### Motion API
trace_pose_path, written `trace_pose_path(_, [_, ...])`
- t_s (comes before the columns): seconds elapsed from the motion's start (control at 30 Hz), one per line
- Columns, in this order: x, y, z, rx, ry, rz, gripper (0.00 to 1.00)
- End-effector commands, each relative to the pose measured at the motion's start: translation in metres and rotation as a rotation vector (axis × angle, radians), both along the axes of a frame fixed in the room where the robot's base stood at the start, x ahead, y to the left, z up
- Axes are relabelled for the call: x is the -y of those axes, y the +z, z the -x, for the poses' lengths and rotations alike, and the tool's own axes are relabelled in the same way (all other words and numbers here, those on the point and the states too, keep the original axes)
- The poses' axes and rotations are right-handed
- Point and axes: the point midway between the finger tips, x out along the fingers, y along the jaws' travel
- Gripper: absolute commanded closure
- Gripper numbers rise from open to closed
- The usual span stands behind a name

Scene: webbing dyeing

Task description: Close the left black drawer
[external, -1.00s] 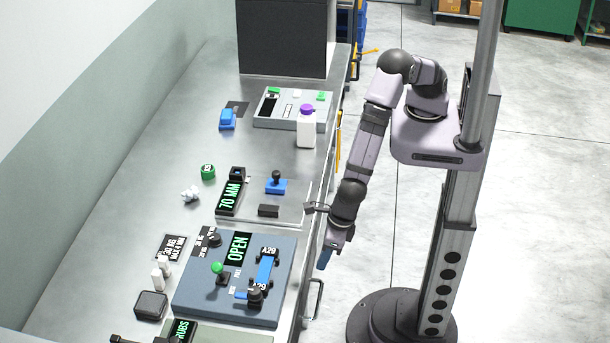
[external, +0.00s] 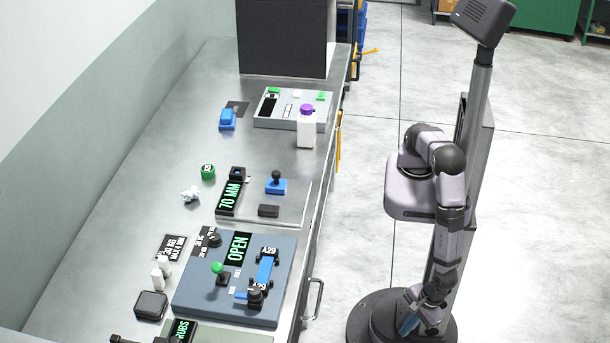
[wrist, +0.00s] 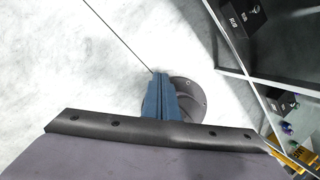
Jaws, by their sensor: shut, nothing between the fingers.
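My gripper (external: 408,323) hangs low over the base, to the right of the bench and away from it. Its blue fingers (wrist: 161,100) are together and empty in the wrist view. The external view shows only a metal handle (external: 315,299) on the bench's front side; the drawer fronts are hidden by the steep angle. In the wrist view, a black box-like thing with white labels (wrist: 240,17) is inside the bench frame at upper right, and another dark one (wrist: 278,100) is lower down. I cannot tell whether either is the left black drawer, nor how far it is open.
The steel bench (external: 120,215) runs along the left, with a blue-grey panel (external: 190,297), a white bottle with a purple cap (external: 306,130) and a grey control box (external: 264,121) on top. Yellow things (wrist: 290,150) show at lower right in the wrist view. Floor beside the bench is clear.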

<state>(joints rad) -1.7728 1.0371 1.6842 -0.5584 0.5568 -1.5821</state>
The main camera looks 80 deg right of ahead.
Motion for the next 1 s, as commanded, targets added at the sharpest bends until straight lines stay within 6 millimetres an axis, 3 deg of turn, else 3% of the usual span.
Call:
trace_pose_path(0.03, [0.013,-0.032,0.009,0.036,0.067,0.041,1.0])
trace_pose_path(0.1, [0.031,-0.05,0.011,0.107,0.161,0.102,1.0])
trace_pose_path(0.17, [0.048,-0.061,0.004,0.195,0.251,0.171,1.0])
trace_pose_path(0.23, [0.064,-0.058,-0.016,0.333,0.356,0.262,1.0])
trace_pose_path(0.4, [0.074,0.003,-0.079,0.652,0.489,0.446,1.0])
trace_pose_path(0.53, [0.067,0.056,-0.109,0.886,0.55,0.552,1.0])
trace_pose_path(0.73, [0.058,0.117,-0.123,1.131,0.566,0.663,1.0])
trace_pose_path(0.9, [0.061,0.138,-0.123,1.196,0.548,0.721,1.0])
trace_pose_path(1.0, [0.062,0.139,-0.124,1.196,0.552,0.734,1.0])
